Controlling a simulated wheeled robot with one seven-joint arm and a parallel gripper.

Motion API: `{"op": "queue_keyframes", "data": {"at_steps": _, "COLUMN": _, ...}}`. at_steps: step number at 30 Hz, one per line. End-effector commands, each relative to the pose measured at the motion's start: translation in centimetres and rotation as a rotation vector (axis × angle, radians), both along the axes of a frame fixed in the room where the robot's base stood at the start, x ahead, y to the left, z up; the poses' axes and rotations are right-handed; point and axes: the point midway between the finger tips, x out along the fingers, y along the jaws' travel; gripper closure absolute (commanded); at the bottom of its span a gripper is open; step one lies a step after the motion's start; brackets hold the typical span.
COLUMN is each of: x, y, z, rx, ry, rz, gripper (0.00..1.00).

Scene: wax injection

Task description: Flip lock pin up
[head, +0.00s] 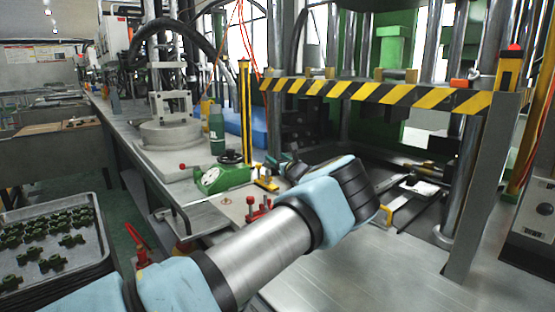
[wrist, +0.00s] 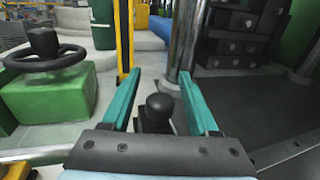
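A black round-topped knob on a dark base, which looks like the lock pin (wrist: 159,108), stands upright in the middle of the wrist view. My gripper (wrist: 157,78) has its two teal fingers apart, one on each side of the knob. I see a gap between the knob and each finger, so the gripper is open and empty. How far the knob sits below or beyond the fingers is hard to tell. In the head view my forearm and wrist reach forward over the bench and hide the knob and most of the gripper.
A green block with a black handwheel (wrist: 45,50) stands left of the gripper, also in the head view (head: 222,178). A yellow post (wrist: 124,40) and a metal column (wrist: 187,35) rise just beyond. A striped yellow-black bar (head: 370,92) spans the press. Red clamps (head: 258,208) stand nearby.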

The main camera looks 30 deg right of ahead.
Motion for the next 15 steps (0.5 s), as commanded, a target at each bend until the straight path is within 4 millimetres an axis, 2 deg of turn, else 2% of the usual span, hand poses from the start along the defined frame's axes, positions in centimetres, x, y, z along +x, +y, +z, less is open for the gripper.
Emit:
{"op": "queue_keyframes", "data": {"at_steps": 2, "x": -0.01, "y": -0.01, "z": 0.02, "rx": 0.000, "ry": 0.000, "rz": 0.000, "gripper": 0.50}}
{"op": "queue_keyframes", "data": {"at_steps": 15, "x": -0.03, "y": 0.00, "z": 0.03, "rx": 0.000, "ry": 0.000, "rz": 0.000, "gripper": 0.99}}
